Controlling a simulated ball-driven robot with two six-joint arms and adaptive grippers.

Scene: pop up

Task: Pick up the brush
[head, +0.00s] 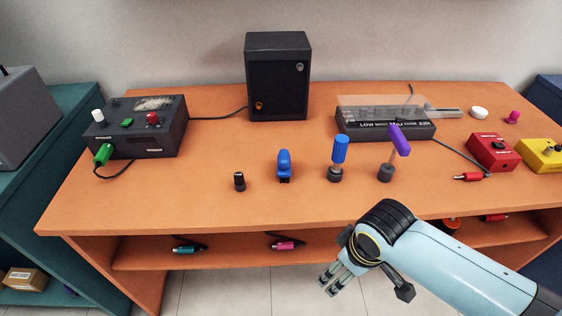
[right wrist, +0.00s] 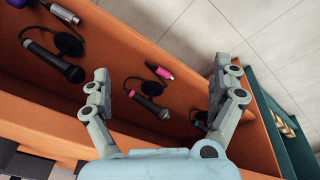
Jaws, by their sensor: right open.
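No item is plainly recognisable as a brush. Several upright tools stand in a row on the orange table (head: 200,205) in the head view: a small black piece (head: 239,181), a short blue piece (head: 284,163), a blue-handled tool (head: 340,150) in a black base and a tilted purple-handled tool (head: 400,140) in a black base. My right gripper (head: 331,284) is open and empty, pointing down in front of the table's front edge, apart from these tools. The right wrist view shows its two spread fingers (right wrist: 162,72) above the lower shelf. My left gripper is out of view.
A black speaker (head: 278,78), a control box (head: 140,128), a black device (head: 385,124), a red box (head: 493,152) and a yellow box (head: 540,155) stand on the table. Microphones (right wrist: 150,106) and a pink connector (right wrist: 158,71) lie on the lower shelf. The table's front middle is clear.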

